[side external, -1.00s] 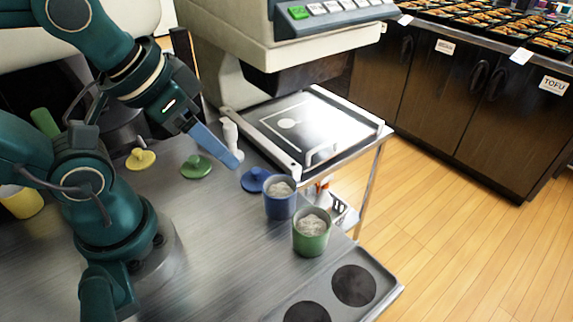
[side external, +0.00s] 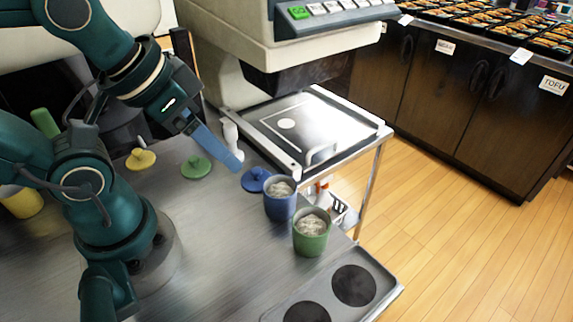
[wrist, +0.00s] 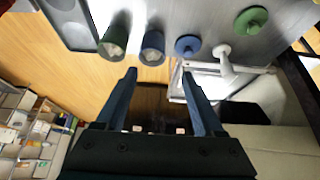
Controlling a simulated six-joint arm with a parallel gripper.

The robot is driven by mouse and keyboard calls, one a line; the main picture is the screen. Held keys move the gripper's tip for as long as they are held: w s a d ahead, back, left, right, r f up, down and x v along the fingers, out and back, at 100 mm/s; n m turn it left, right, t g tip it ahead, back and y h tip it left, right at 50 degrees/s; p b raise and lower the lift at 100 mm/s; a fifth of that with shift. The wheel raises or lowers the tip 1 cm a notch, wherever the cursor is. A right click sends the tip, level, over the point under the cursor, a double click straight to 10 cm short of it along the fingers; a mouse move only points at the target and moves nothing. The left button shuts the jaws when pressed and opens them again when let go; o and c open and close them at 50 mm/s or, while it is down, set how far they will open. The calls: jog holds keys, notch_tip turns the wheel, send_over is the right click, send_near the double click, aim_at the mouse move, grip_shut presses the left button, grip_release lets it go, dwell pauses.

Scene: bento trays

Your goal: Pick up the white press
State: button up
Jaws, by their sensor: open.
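The white press (side external: 231,137) is a small white piece with a knob-like end, standing at the back of the metal counter beside the flat tray. My gripper's blue fingers partly cover it in the side view. In the wrist view the press (wrist: 224,62) shows upper right, outside the right finger and apart from it. My gripper (side external: 236,166) points down and to the right, above the counter near the blue lid. In the wrist view my gripper (wrist: 159,74) has its two fingers spread with nothing between them.
A blue lid (side external: 256,181), green lid (side external: 196,168) and yellow lid (side external: 140,160) lie on the counter. A blue cup (side external: 280,207) and green cup (side external: 311,238) hold pale contents. The flat tray (side external: 345,160) sits under the machine. The middle counter is clear.

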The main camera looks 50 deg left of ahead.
notch_tip(320, 180, up, 5)
jog(key=n+g, duration=0.2)
jog(key=g, duration=0.2)
send_over(233, 138)
jog(key=a, duration=0.1)
notch_tip(233, 138, down, 13)
jog(key=shift+a+r, duration=0.1)
jog(key=shift+a, duration=0.05)
jog(key=shift+w+a+f, duration=0.1)
jog(key=shift+w+f, duration=0.05)
jog(key=shift+f, duration=1.15)
jog(key=shift+w+f, duration=0.15)
jog(key=shift+f, duration=1.15)
grip_shut()
